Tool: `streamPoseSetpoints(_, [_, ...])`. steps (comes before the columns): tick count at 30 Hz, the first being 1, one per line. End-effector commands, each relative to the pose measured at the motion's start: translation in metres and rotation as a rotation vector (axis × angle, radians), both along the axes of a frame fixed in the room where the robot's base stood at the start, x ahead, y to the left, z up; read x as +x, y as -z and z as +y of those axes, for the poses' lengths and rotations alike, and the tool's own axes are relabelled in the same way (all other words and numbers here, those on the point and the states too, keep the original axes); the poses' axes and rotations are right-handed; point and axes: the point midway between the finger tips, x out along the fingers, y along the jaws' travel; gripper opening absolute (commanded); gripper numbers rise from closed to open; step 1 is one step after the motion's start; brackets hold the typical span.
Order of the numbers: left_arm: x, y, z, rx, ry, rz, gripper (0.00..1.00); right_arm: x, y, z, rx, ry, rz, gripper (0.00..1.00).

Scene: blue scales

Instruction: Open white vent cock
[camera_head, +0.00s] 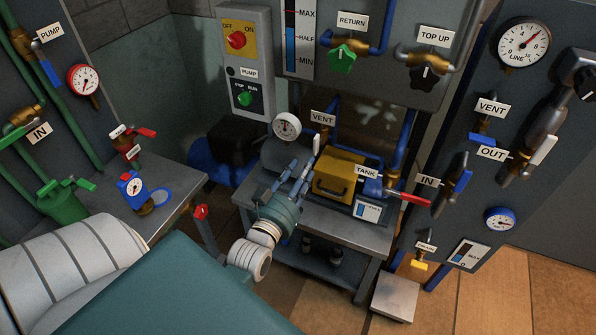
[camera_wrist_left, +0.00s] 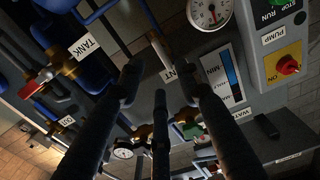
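The white vent cock handle (camera_head: 317,142) stands upright below the VENT label (camera_head: 323,118), beside the brass fitting near the small tank. In the left wrist view, the white handle (camera_wrist_left: 160,53) shows beyond the fingers, and a finger partly covers its label. My left gripper (camera_head: 304,172) is just in front of and below the handle. Its dark fingers are spread in the left wrist view (camera_wrist_left: 161,82), with nothing visibly held. I cannot tell whether a finger touches the handle. My right gripper is in neither view.
A round gauge (camera_head: 287,126) is left of the handle. The yellow box (camera_head: 335,178) and red-handled TANK valve (camera_head: 407,198) are to the right. Blue pipes (camera_head: 400,150) run behind. Another VENT valve (camera_head: 482,137), with a blue handle, is on the right panel.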

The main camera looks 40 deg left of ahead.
Motion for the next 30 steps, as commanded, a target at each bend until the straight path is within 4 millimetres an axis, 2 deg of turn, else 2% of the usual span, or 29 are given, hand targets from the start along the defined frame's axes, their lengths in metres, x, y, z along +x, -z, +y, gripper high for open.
streamPoseSetpoints(3, [-0.018, 0.001, -0.004, 0.000, 0.000, 0.002, 0.34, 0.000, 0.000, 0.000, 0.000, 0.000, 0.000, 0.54])
streamPoseSetpoints(8, [-0.030, 0.000, -0.007, -0.001, 0.000, 0.000, 0.34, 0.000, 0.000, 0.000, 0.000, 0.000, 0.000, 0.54])
streamPoseSetpoints(25, [-0.031, 0.000, -0.007, -0.001, 0.000, 0.001, 0.34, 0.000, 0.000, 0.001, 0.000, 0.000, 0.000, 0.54])
streamPoseSetpoints(28, [-0.030, 0.013, -0.010, -0.007, 0.005, 0.020, 0.34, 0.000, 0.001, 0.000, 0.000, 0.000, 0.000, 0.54])
streamPoseSetpoints(30, [-0.029, 0.037, -0.015, -0.016, 0.016, 0.060, 0.34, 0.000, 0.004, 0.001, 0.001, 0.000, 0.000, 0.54])
